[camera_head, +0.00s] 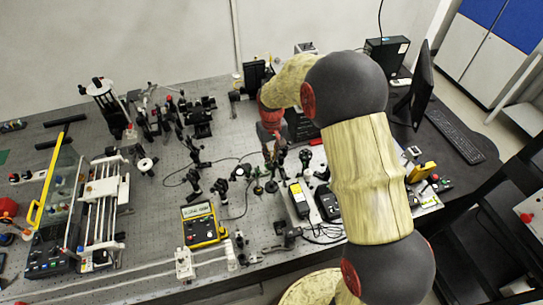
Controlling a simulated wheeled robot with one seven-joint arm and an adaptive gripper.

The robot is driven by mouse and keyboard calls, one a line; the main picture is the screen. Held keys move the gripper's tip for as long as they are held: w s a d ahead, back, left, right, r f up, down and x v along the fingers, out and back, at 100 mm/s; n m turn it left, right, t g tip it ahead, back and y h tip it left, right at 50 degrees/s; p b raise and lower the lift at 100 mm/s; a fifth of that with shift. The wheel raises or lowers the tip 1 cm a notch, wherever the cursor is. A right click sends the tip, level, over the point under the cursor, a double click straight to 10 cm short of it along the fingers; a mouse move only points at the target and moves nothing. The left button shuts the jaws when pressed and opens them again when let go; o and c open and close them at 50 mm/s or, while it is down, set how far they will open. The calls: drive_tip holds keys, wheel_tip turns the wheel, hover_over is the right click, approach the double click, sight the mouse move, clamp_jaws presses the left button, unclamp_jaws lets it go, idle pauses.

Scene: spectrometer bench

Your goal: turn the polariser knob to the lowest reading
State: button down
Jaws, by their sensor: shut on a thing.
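My gripper (272,148) points down among several small dark optics mounts (262,172) near the middle of the bench. It is shut on a small part there, most likely the polariser knob. The fingertips and the knob are too small and too crowded to make out clearly. A yellow-framed meter (203,224) with a lit display lies flat on the bench, left of and in front of my gripper. Its digits are too small to read.
The perforated bench (110,85) carries posts and mounts close around my gripper. A rail assembly (101,205) stands at left. Black boxes (328,203) and loose cables lie at front right. A monitor (421,85) and keyboard (452,134) are at far right.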

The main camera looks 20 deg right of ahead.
drive_tip(key=c, duration=1.8)
unclamp_jaws()
drive_tip(key=shift+r, duration=0.15)
wheel_tip(320, 180, up, 12)
drive_tip(key=shift+w+f, duration=0.1)
drive_tip(key=shift+f, duration=0.1)
